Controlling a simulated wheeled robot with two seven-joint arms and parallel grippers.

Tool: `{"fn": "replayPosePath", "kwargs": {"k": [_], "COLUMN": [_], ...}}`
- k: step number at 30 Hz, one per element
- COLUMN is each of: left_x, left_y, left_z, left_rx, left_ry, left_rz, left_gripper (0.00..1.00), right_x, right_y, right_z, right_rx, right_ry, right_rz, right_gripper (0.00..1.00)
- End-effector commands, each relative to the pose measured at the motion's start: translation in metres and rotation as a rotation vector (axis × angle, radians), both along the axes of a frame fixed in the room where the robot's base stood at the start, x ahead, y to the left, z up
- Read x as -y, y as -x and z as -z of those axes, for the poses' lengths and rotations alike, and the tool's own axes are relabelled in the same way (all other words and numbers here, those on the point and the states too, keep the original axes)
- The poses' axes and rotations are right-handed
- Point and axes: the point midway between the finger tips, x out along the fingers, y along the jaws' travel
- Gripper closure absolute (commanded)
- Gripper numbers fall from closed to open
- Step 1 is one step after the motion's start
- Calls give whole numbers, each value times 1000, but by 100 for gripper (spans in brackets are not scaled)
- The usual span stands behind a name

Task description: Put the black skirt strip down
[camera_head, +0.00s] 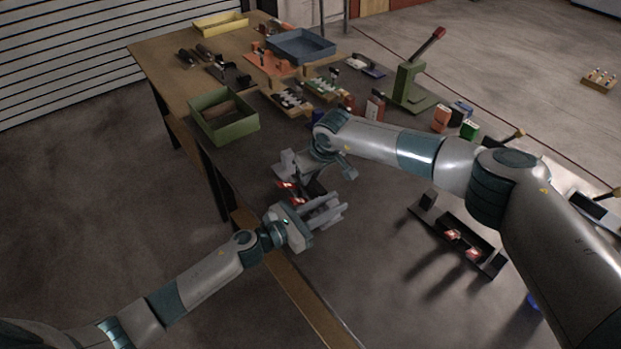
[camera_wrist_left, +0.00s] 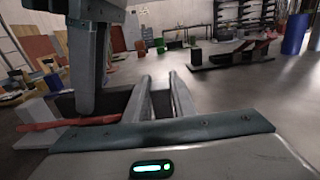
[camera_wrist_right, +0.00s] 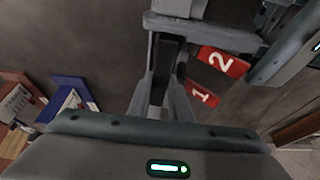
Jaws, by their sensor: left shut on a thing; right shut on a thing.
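The black skirt strip (camera_wrist_right: 166,65) is a dark narrow piece between the fingers of my right gripper (camera_wrist_right: 160,72) in the right wrist view. Red tags numbered 2 (camera_wrist_right: 222,62) and 1 (camera_wrist_right: 202,95) show beside it. In the head view, my left gripper (camera_head: 330,209) and right gripper (camera_head: 305,178) are close together near the table's wooden front edge (camera_head: 290,280). The grippers mostly hide the strip there. In the left wrist view, my left gripper (camera_wrist_left: 163,95) is shut, with dark material (camera_wrist_left: 158,106) between its fingers. Whether the strip touches the table is unclear.
A black fixture (camera_head: 430,212) with red tags stands to the right. A green open bin (camera_head: 215,128), a blue tray (camera_head: 300,46) and a green lever press (camera_head: 405,85) stand farther back. Small coloured boxes (camera_head: 469,129) lie beyond my right arm. Surface between grippers and fixture looks clear.

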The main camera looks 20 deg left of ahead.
Motion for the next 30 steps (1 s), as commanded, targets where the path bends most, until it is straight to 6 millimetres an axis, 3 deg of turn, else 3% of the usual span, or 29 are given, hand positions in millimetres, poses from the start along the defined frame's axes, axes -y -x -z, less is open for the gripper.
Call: {"fn": "replayPosePath", "kwargs": {"k": [26, 27, 30], "left_x": [1, 2, 3], "left_y": [1, 1, 1], "left_z": [-1, -1, -2], "left_rx": [2, 2, 4], "left_ry": [1, 2, 3], "left_rz": [4, 4, 7], "left_gripper": [100, 100, 100], "right_x": [1, 2, 3], "right_y": [1, 1, 2], "right_z": [24, 25, 27], "right_rx": [-3, -3, -4], "right_ry": [3, 4, 6], "right_rz": [1, 1, 2], "right_gripper": [100, 74, 74]}}
